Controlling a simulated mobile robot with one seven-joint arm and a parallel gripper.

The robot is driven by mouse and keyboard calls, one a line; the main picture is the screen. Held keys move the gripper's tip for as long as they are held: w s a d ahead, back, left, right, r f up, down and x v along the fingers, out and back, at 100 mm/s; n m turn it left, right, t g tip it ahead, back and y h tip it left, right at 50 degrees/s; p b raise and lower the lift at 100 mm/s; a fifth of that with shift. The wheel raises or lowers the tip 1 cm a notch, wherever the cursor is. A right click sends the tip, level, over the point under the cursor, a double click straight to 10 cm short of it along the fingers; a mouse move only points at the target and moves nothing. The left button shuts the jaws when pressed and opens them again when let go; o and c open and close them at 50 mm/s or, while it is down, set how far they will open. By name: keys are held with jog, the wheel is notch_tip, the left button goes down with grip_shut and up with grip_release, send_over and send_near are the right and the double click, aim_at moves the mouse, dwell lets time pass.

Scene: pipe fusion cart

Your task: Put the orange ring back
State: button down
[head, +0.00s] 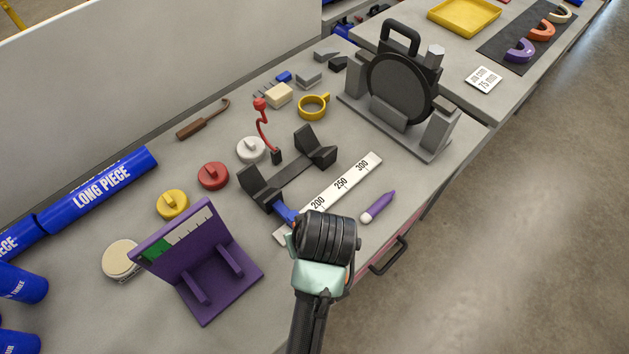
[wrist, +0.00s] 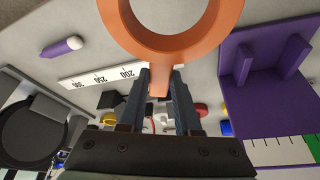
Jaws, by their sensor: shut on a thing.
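The orange ring (wrist: 171,47) is a flat ring with a short tab, large at the top of the wrist view and cut off by its upper edge. My gripper (wrist: 160,88) is shut on the tab, with one dark finger on each side. The ring is held above the grey table.
A black cradle (head: 288,178), white ruler (head: 342,184), purple pen (head: 378,206) and purple stand (head: 208,262) surround my gripper. A yellow ring with a tab (head: 314,107) lies farther back. A dark mat (head: 505,49) at the back right holds purple, orange and cream arched pieces.

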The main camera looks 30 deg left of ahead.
notch_tip(320, 180, down, 8)
jog(key=shift+f+p, duration=0.1)
jog(key=shift+p, duration=0.2)
jog(key=shift+f, duration=0.1)
jog(key=c, duration=0.6)
grip_release()
jog(key=v, duration=1.2)
jog(key=shift+w, duration=0.1)
